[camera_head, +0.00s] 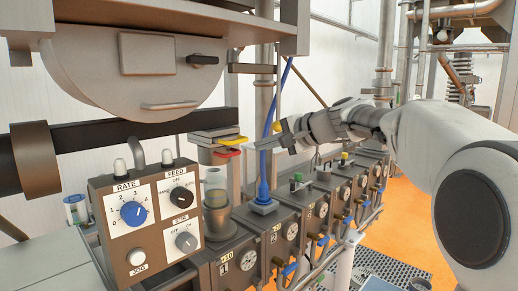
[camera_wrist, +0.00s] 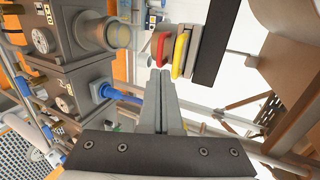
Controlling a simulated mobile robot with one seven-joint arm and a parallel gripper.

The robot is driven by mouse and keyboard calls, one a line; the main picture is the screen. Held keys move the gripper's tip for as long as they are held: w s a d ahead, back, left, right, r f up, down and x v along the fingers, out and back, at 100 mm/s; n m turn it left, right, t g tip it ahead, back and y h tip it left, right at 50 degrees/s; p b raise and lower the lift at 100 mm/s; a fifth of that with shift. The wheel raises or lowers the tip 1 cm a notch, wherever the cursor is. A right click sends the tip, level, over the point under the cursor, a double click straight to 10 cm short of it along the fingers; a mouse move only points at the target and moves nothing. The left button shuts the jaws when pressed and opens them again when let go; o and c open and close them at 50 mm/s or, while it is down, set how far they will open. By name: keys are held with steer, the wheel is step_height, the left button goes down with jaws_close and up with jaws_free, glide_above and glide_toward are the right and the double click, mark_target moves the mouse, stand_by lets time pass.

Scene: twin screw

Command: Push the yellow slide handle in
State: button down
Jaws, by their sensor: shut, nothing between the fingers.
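The yellow slide handle (camera_head: 232,139) sticks out of the side of a grey slide block (camera_head: 208,135), just above a red handle (camera_head: 228,153). In the wrist view the yellow handle (camera_wrist: 180,55) and the red handle (camera_wrist: 161,46) stand side by side beyond the fingertips. My gripper (camera_head: 262,143) is shut and empty. It points left toward the handles, with a small gap apparent in the head view. In the wrist view its closed fingertips (camera_wrist: 160,72) lie just below and between the two handles; whether they touch is hard to tell.
A control box (camera_head: 150,225) with knobs stands at front left. A clear sight glass (camera_head: 217,190) sits below the handles. A blue hose (camera_head: 266,170) rises close to my gripper. A row of grey gauge blocks (camera_head: 285,225) runs below my arm.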

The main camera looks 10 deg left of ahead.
steer(key=b+v, duration=0.1)
steer(key=v, duration=0.7)
steer(key=shift+r, duration=0.2)
steer(key=shift+s, duration=0.1)
